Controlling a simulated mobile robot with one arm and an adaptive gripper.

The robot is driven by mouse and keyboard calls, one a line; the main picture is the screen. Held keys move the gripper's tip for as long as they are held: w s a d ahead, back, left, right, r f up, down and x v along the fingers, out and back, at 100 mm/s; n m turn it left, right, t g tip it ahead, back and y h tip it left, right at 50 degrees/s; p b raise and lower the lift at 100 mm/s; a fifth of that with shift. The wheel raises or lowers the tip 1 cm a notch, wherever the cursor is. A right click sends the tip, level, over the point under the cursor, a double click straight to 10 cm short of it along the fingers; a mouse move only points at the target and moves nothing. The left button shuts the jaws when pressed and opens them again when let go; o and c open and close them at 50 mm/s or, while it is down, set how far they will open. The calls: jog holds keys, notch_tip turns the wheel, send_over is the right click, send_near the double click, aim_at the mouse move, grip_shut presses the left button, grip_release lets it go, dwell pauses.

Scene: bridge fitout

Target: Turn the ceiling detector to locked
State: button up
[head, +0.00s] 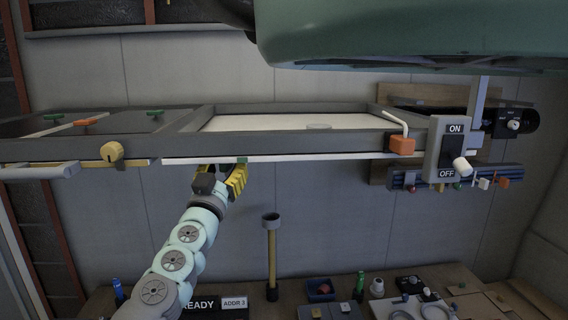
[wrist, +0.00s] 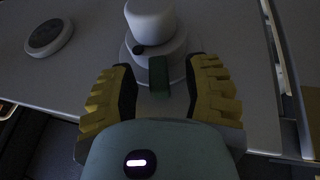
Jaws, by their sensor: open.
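The ceiling detector (wrist: 152,22) shows at the top of the wrist view as a pale, stepped round body on a grey panel. It has a small dark dot on its side and a dark green tab (wrist: 158,73) at its near side. My gripper (wrist: 160,88) is open, with one yellow finger on each side of the tab; I cannot tell whether either touches it. In the head view my gripper (head: 232,178) is raised to the lower edge of the overhead frame, beside a small green piece (head: 242,160). The detector's body is not clearly visible there.
A grey disc (wrist: 48,37) sits on the panel left of the detector. An ON/OFF switch (head: 447,150) hangs right.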

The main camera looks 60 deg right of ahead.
jog(key=shift+d+r+g, duration=0.1)
jog(key=shift+d+g, duration=0.2)
jog(key=shift+d, duration=0.05)
jog(key=shift+c, duration=0.2)
grip_shut()
jog(key=shift+a, duration=0.1)
